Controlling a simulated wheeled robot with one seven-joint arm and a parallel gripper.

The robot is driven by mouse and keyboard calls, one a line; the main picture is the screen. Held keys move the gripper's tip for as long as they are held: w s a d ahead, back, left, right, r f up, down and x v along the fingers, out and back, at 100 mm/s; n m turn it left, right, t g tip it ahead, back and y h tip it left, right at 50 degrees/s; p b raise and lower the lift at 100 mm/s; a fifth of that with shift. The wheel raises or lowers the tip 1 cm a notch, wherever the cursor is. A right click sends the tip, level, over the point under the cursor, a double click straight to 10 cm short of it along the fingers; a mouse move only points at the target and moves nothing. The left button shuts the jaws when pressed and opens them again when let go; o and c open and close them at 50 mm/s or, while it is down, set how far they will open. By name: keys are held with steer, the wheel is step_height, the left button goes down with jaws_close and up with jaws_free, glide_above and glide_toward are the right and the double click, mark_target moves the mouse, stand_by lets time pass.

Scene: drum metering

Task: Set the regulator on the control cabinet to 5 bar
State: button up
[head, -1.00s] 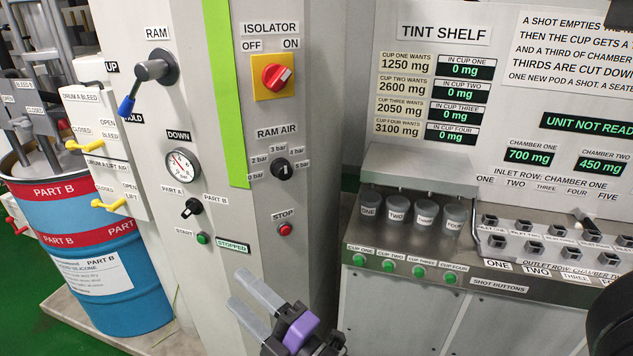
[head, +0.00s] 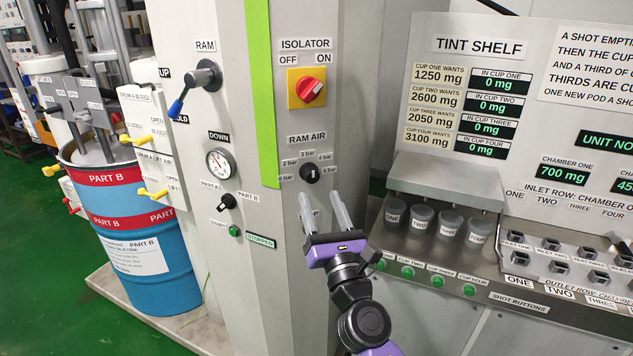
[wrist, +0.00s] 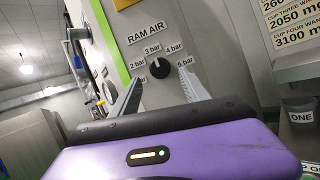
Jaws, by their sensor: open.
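The regulator is a small black knob (head: 310,173) under the RAM AIR label on the grey control cabinet (head: 222,112). Bar labels ring it, with 2 bar at upper left, 3 bar at top, 4 bar at upper right and 5 bar at right. It also shows in the wrist view as a black knob (wrist: 158,68). Its pointer is too small to read surely. My gripper (head: 320,196) is open and empty, its fingers pointing up toward the knob from below. In the wrist view, the fingertips (wrist: 162,78) appear on either side below the knob, apart from it.
The red isolator switch (head: 308,89) is above the knob. A pressure gauge (head: 220,163) and selector (head: 227,201) are to the left. My gripper mostly hides the STOP area. The tint shelf with grey cups (head: 422,217) stands to the right.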

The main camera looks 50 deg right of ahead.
mark_target(313, 180)
steer(key=shift+p+x, duration=0.55)
steer(key=shift+x, duration=2.05)
jaws_close()
